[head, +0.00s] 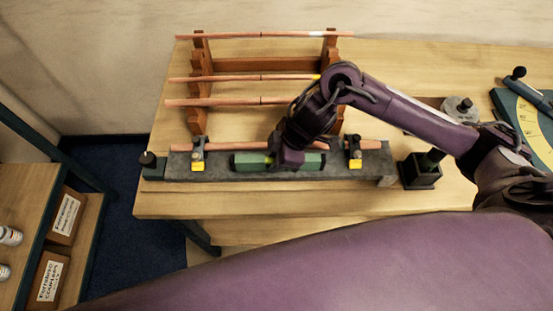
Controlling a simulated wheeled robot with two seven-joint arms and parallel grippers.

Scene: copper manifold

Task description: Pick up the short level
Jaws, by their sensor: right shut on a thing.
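The short level (246,161) is a green bar with dark ends and a small yellow-green spot near its middle. It lies lengthwise along the grey fixture (220,174), in front of a copper pipe (230,147). My right gripper (287,164) reaches down from above and is shut on the level, a little right of its middle. The gripper hides part of the level. I cannot tell whether the level touches the fixture or is slightly raised. My left gripper is not in view.
Two yellow-tipped clamps (198,155) (354,153) stand on the fixture either side of the level. A wooden rack (200,70) with several copper pipes stands behind. A dark square holder (419,172) is at the right. The table (220,205) is clear along its front edge.

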